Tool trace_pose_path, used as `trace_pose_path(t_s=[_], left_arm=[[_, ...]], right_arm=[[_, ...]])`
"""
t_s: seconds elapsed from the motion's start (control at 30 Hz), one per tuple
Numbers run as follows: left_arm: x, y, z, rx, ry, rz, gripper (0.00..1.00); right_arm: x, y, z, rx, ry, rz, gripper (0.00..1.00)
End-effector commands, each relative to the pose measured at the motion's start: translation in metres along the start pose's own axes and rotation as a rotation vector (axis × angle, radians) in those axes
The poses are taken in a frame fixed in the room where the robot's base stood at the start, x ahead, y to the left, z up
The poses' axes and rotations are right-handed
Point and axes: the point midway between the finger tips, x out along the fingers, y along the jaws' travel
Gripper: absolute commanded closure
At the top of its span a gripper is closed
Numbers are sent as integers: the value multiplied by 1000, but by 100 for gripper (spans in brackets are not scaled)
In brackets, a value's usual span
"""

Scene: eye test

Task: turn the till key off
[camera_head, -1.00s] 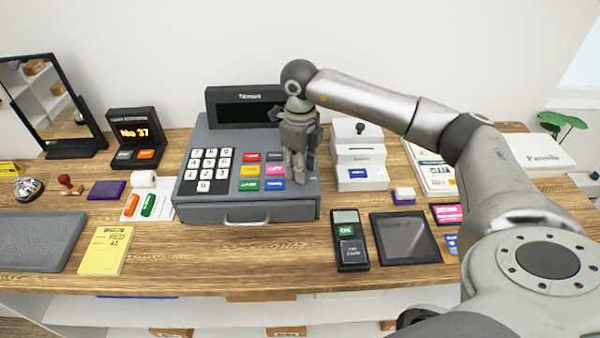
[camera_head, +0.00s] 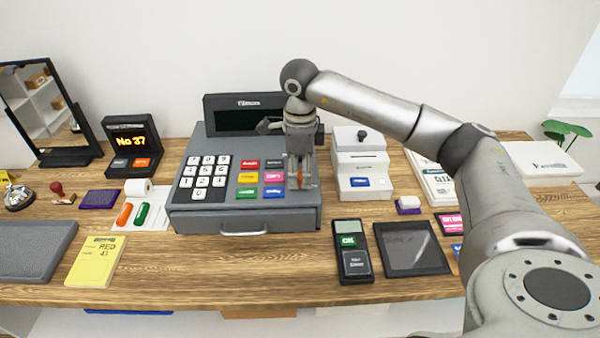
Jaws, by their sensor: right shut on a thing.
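The grey till (camera_head: 190,222) stands on the wooden counter, with a dark display (camera_head: 245,120) at its back and white number keys and coloured buttons on its top. My right gripper (camera_head: 300,178) points down over the right part of the till's top, beside the coloured buttons. It is shut on the till key, of which only a small orange bit (camera_head: 300,177) shows between the fingers. The fingers hide the rest of the key and its lock, so I cannot tell which way it is turned. My left gripper is not in view.
A white box-shaped device (camera_head: 362,180) stands close to the right of the till. A card terminal (camera_head: 351,250) and a dark tablet (camera_head: 411,248) lie in front to the right. A number display (camera_head: 132,143) stands at the left. The counter in front of the till is clear.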

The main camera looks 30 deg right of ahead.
Motion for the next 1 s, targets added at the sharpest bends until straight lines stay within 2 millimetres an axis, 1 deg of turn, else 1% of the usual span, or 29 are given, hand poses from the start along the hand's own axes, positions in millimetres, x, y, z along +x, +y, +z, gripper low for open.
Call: trace_pose_path(t_s=[0.3,0.33,0.5,0.83,0.93,1.0], left_arm=[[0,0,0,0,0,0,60],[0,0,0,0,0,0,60],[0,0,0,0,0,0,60],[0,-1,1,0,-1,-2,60],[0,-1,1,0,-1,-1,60],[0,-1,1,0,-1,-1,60]], right_arm=[[-2,-1,0,1,-4,-4,92],[-2,-1,0,1,-4,-4,67],[-1,-1,0,2,-3,-3,46],[-2,0,0,1,-1,-2,46],[-11,-1,0,1,-2,-3,46],[-22,-1,1,1,-4,-4,46]])
